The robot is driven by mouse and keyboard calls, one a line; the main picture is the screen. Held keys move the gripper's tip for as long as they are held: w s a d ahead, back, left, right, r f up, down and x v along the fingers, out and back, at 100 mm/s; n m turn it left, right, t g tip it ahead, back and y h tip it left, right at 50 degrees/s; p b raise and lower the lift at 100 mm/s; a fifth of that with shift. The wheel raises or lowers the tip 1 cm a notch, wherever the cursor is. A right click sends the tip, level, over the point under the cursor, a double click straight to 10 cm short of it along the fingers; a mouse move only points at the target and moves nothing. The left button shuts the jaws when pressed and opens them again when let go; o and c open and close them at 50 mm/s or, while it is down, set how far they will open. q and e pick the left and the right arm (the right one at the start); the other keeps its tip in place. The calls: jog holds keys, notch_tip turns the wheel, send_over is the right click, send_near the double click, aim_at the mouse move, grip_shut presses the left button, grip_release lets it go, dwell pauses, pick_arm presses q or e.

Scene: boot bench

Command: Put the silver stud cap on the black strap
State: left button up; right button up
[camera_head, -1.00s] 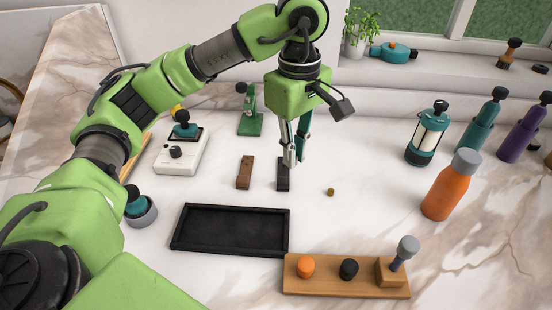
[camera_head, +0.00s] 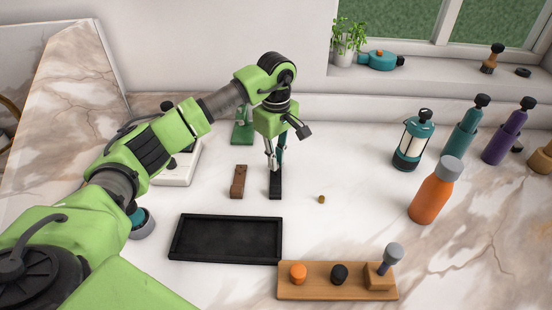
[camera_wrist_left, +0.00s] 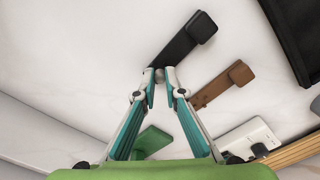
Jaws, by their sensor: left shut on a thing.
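The black strap (camera_head: 275,188) lies flat on the counter, right of the brown strap (camera_head: 239,183). It also shows in the left wrist view (camera_wrist_left: 177,46), with a raised block at one end. My left gripper (camera_head: 272,166) points down at the far end of the black strap. In the left wrist view its fingertips (camera_wrist_left: 160,76) are shut on a small silver-grey piece, which looks like the silver stud cap (camera_wrist_left: 159,76), at the strap's end. I cannot tell whether the cap touches the strap. In the head view the cap is hidden. My right gripper is out of view.
A small brass piece (camera_head: 322,199) lies right of the black strap. A black tray (camera_head: 225,261) and a wooden board with knobs (camera_head: 337,294) are in front. An orange bottle (camera_head: 432,196) and a lantern (camera_head: 412,142) stand at right. A green stand (camera_head: 242,132) is behind.

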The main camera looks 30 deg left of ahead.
pick_arm(q)
jog(key=shift+f, duration=0.65)
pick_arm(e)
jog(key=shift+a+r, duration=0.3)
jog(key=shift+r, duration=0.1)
pick_arm(q)
jog(key=shift+f, duration=0.1)
jog(key=shift+f, duration=0.15)
jog(key=shift+s+f+b, duration=0.3)
jog(key=shift+f+b, duration=0.15)
jog(key=shift+b, duration=0.05)
jog(key=o, duration=0.7)
jog(key=shift+w+f, duration=0.1)
jog(key=shift+f, duration=0.05)
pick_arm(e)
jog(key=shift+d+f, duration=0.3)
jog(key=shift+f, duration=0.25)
